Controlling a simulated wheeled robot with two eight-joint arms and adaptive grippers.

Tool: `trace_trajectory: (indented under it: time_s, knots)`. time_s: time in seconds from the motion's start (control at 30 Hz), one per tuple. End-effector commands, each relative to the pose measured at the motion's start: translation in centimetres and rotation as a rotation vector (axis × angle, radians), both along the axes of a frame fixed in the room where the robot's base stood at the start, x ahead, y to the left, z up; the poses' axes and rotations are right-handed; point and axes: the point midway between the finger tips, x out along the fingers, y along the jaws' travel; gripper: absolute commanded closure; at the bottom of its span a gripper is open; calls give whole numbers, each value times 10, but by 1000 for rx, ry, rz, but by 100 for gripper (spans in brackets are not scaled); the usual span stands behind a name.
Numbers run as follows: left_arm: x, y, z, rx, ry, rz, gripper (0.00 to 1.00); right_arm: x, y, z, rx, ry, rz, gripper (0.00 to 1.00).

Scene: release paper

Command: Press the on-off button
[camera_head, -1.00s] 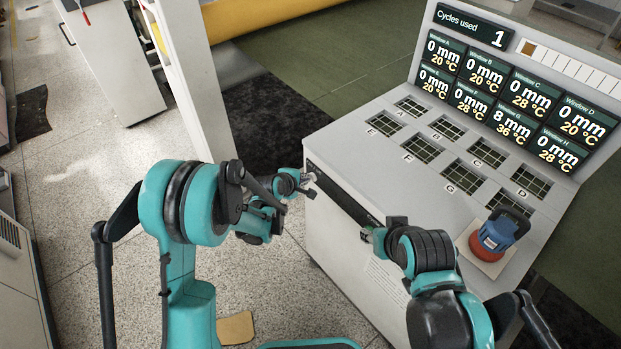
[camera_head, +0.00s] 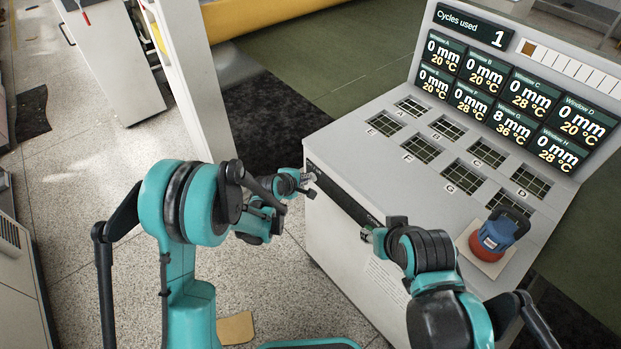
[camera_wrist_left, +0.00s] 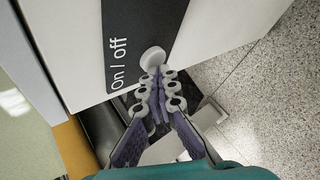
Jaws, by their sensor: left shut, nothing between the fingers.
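The on-off button (camera_wrist_left: 153,59) is a round pale knob on a dark panel marked "On / off" (camera_wrist_left: 119,62) in the left wrist view. The panel is on the front face of the white machine (camera_head: 330,235), near its left corner. My left gripper (camera_head: 311,186) is shut and empty, at that corner in the head view. In the left wrist view its fingertips (camera_wrist_left: 155,76) are at the lower edge of the button; whether they press it I cannot tell. My right gripper (camera_head: 368,234) is by the machine's front, partly hidden by its own arm; its jaws are too small to judge.
The machine top has lettered grid windows (camera_head: 422,149) and a display (camera_head: 515,85) reading "Cycles used 1". A blue and red device (camera_head: 497,236) sits on a pad at the right.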

Motion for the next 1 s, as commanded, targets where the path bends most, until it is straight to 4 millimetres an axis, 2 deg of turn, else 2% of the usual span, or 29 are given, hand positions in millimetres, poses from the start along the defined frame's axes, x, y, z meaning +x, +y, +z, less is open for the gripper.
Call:
trace_trajectory:
  time_s: [0.6,1.0]
  knots:
    - [5,-8,0,-1,1,0,100,0,0,-3,0,0,0,60]
    - [3,-6,-1,-2,0,-1,100,0,0,-6,0,0,0,60]
